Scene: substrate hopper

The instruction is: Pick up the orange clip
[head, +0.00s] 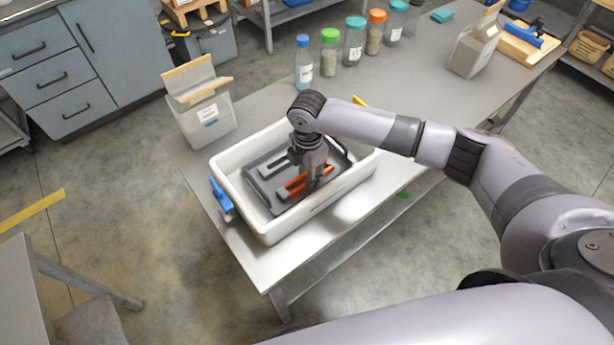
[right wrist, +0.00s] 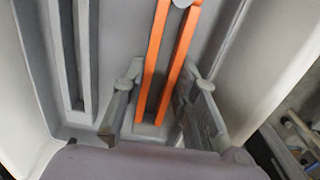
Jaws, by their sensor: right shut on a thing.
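The orange clip (head: 292,188) lies in a dark grey tray (head: 259,189) inside a white bin (head: 273,231). My right gripper (head: 308,183) reaches down into the bin from above and is shut on the orange clip. In the right wrist view the clip's two long orange arms (right wrist: 182,62) run between the fingers (right wrist: 160,98). The gripper partly covers the clip in the head view. A grey clip (head: 273,167) lies beside it in the tray and also shows at the left of the right wrist view (right wrist: 83,60). My left gripper is not in view.
A blue clamp-like thing (head: 221,196) is at the bin's left side. Several lidded jars (head: 330,53) and a blue-capped bottle (head: 304,65) line the table's back. The bin walls surround the gripper closely.

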